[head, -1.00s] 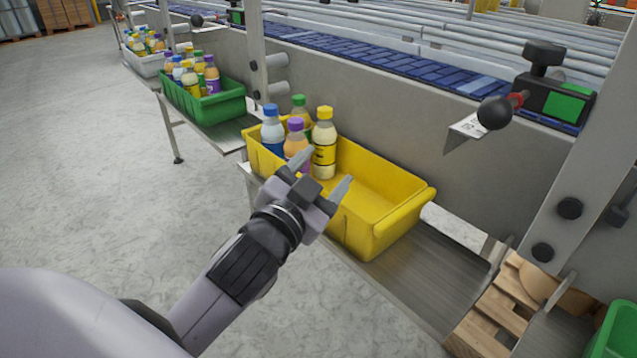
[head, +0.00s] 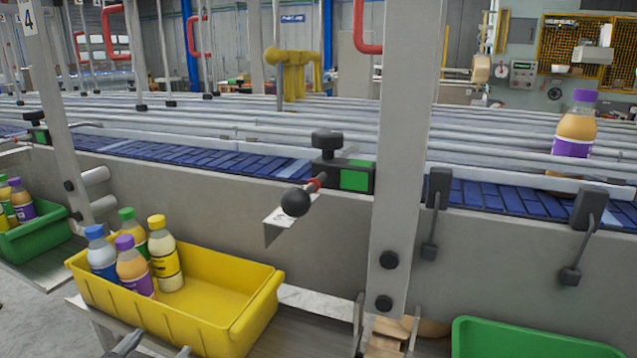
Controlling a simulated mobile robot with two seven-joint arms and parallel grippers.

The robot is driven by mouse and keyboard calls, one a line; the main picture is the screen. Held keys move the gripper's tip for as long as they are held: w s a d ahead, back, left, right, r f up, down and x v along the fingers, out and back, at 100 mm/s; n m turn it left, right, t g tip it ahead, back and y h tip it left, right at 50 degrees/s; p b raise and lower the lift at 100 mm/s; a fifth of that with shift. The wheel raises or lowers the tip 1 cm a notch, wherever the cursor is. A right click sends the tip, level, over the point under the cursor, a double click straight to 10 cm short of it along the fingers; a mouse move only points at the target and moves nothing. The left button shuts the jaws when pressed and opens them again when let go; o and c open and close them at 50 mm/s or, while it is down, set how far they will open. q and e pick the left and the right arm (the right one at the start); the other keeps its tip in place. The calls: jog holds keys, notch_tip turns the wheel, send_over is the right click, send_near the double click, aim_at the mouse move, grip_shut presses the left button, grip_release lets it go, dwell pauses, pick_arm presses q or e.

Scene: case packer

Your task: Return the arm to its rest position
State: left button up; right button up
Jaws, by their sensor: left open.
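My left gripper (head: 155,348) shows only as two grey fingertips at the bottom edge of the head view. They are apart, with nothing visible between them, in front of the near side of the yellow bin (head: 262,305). The rest of my left arm is below the picture. The bin holds several bottles standing upright at its left end, with blue, purple, green and yellow caps. Its right part is empty. My right gripper is not in view.
A green bin (head: 42,238) with bottles stands at the left, and another green bin (head: 525,340) shows at the bottom right. A grey post (head: 402,150) rises in front of the blue conveyor (head: 215,163). An orange bottle (head: 576,130) stands on the conveyor at the right.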

pick_arm(q)
jog(key=s+d+f+n+g+h, duration=0.1)
jog(key=s+d+f+g+h, duration=0.1)
jog(key=s+f+g, duration=1.3)
notch_tip(320, 180, down, 11)
jog(key=w+d+t+h, duration=0.1)
jog(key=d+t+h, duration=0.1)
jog(key=t, duration=0.9)
jog(key=shift+w+d, duration=0.4)
